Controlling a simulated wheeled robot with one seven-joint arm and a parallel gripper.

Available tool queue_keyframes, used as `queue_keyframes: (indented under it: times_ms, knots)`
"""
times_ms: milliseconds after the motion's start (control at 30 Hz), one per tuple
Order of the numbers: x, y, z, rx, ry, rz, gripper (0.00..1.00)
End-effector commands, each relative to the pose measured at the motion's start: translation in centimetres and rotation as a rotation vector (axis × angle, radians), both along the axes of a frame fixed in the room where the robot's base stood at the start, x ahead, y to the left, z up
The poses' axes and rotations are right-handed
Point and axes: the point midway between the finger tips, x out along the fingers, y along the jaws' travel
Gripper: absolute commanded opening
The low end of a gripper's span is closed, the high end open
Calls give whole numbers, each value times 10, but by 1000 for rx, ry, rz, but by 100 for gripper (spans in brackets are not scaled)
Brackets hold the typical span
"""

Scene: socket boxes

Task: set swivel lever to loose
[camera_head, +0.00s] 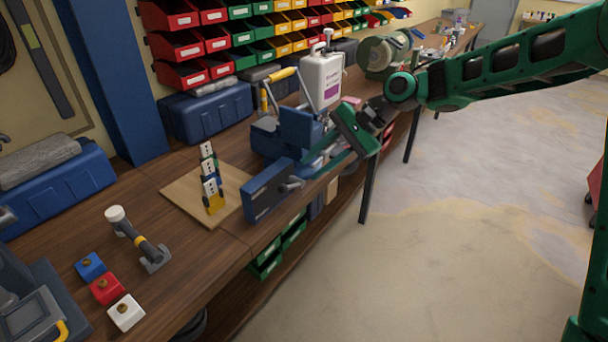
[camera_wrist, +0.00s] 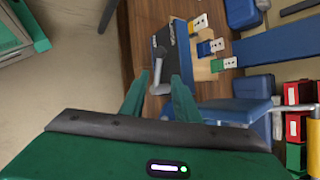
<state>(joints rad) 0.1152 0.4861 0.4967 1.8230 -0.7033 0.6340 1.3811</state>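A blue vise (camera_head: 266,190) with a dark front plate stands at the bench's front edge; its labelled face (camera_wrist: 172,40) also shows in the wrist view. A grey lever (camera_head: 291,185), which looks like the swivel lever, sticks out of its side. The lever (camera_wrist: 158,77) also shows in the wrist view, between my fingertips in the picture. My gripper (camera_wrist: 160,77) is open, with a gap on both sides of the lever. In the head view my gripper (camera_head: 316,166) reaches in from the right beside the vise. I cannot tell whether a finger touches the lever.
A wooden board (camera_head: 177,190) with upright socket holders (camera_head: 211,180) lies left of the vise. A grey hammer-like tool (camera_head: 139,240) and blue, red and white blocks (camera_head: 107,288) lie nearer on the bench. A white container (camera_head: 322,80) stands behind.

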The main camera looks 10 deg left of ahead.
Motion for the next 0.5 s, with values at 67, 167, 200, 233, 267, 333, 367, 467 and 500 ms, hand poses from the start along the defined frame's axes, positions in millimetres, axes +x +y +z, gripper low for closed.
queue_keyframes:
  times_ms: [67, 167, 200, 233, 267, 333, 367, 467, 500]
  knots:
    - [3, -9, 9, 0, -1, -3, 28]
    - [5, -17, 16, -1, 0, -1, 28]
    - [6, -19, 19, 0, 0, -2, 28]
    - [6, -21, 20, 0, 0, -2, 28]
    - [6, -21, 21, 0, -1, -1, 28]
    - [6, -23, 23, 0, 0, 0, 28]
    - [6, -23, 23, 0, 0, 0, 28]
    - [6, -24, 24, 0, 0, 0, 28]
    - [6, -24, 24, 0, 0, 0, 28]
